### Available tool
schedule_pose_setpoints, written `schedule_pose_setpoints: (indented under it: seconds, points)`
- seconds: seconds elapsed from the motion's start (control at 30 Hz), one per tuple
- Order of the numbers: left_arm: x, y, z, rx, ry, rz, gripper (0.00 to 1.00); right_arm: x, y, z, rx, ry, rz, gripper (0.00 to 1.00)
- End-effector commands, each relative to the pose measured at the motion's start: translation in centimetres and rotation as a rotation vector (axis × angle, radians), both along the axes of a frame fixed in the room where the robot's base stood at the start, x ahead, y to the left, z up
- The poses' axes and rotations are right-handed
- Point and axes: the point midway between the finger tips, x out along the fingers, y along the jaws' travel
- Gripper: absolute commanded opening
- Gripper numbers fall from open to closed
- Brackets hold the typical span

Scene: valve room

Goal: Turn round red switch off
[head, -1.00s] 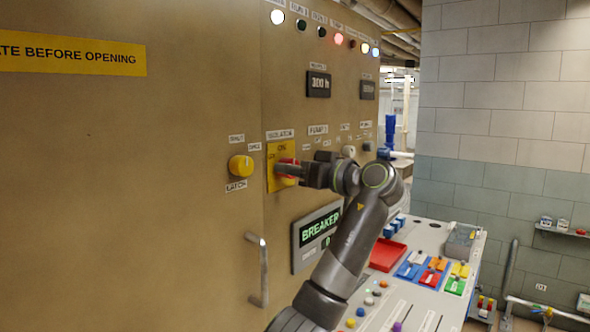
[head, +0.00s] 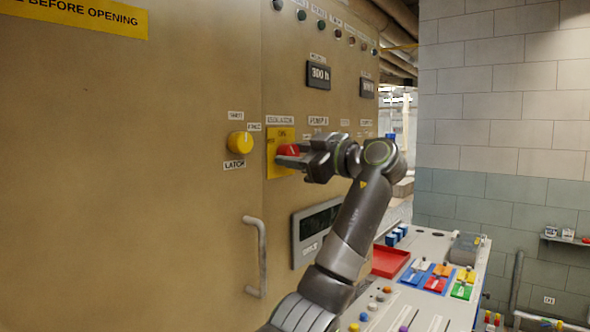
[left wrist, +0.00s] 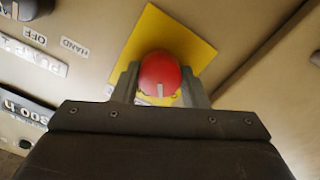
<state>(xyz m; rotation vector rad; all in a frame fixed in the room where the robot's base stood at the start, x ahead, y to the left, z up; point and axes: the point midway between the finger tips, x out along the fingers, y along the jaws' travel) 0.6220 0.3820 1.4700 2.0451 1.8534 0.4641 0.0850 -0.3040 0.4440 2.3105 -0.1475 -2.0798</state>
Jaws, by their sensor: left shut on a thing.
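The fingers partly hide the switch in the head view. My right gripper is not in view.
A yellow latch knob (head: 240,142) is left of the switch, with a door handle (head: 255,257) below. A dark display (head: 318,230) sits under my left arm. A sloping desk with a red tray (head: 390,261) and coloured switches stands right of the arm.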

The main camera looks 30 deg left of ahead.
Motion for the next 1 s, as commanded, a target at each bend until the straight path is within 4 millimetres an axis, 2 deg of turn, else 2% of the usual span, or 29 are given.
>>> schedule_pose_setpoints:
  seconds: [0.03,0.4,0.7,1.0]
  points:
    - [0.0,0.0,-0.3,-0.002,-0.046,-0.001,0.17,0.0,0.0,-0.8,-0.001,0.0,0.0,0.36]
    - [0.0,0.0,-0.2,-0.031,-0.395,-0.001,0.17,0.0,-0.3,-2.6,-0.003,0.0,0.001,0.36]
    - [0.0,0.0,-0.1,-0.052,-0.662,-0.002,0.17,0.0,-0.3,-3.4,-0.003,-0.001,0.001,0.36]
    - [0.0,0.0,-0.1,-0.067,-0.853,-0.001,0.17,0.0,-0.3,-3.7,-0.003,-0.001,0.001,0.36]
